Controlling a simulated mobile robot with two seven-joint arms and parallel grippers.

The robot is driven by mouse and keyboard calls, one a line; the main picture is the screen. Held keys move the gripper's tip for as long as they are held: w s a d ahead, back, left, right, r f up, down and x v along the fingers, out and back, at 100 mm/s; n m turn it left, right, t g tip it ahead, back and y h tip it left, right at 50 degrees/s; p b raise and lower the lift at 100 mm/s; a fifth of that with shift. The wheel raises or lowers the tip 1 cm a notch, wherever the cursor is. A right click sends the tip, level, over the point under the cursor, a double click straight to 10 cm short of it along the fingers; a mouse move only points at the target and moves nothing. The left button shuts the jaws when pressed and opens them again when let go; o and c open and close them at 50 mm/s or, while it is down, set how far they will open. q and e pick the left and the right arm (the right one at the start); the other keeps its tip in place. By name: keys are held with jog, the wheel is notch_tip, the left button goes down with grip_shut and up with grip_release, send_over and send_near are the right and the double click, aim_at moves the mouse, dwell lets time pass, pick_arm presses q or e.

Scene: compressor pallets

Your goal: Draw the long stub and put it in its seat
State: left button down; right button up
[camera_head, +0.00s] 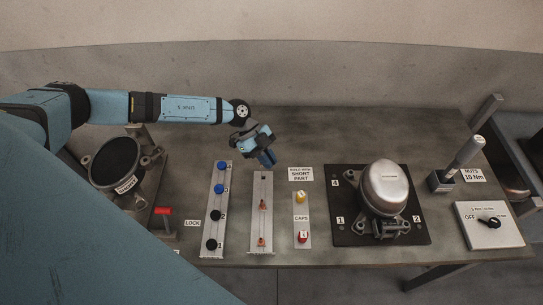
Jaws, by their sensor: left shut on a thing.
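My left gripper (267,159) reaches in from the left and points down over the far end of a light strip (262,222). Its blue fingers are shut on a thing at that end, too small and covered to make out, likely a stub. Small copper-orange stubs stand on the strip, one in the middle (263,204) and one near the front (262,241). A compressor with a silver dome (386,185) stands on a dark numbered plate (345,236) to the right. I cannot make out the stub's seat. My right gripper is not in view.
Left of the strip is a rail (205,248) with blue and black knobs. Right are a caps strip (302,222) and a "SHORT PART" sign (301,174). A black round housing (115,162), a grey upright tool (464,155) and a switch box (490,232) flank these. The table's back is clear.

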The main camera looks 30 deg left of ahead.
pick_arm(q)
jog(key=shift+a+n, duration=0.1)
jog(key=shift+n, duration=0.2)
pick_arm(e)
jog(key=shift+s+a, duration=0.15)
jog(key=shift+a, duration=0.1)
pick_arm(q)
jog(key=shift+f+b, duration=0.55)
jog(key=shift+f, duration=0.65)
notch_tip(320, 180, down, 2)
jog(key=shift+w+f+b, duration=0.1)
jog(key=shift+f+b, duration=0.1)
jog(key=shift+b, duration=0.35)
jog(key=shift+f, duration=0.5)
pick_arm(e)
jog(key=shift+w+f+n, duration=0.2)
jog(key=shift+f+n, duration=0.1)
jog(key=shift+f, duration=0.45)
pick_arm(q)
jog(key=shift+r, duration=0.1)
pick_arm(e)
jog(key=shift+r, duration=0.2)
pick_arm(q)
jog(key=shift+p, duration=0.3)
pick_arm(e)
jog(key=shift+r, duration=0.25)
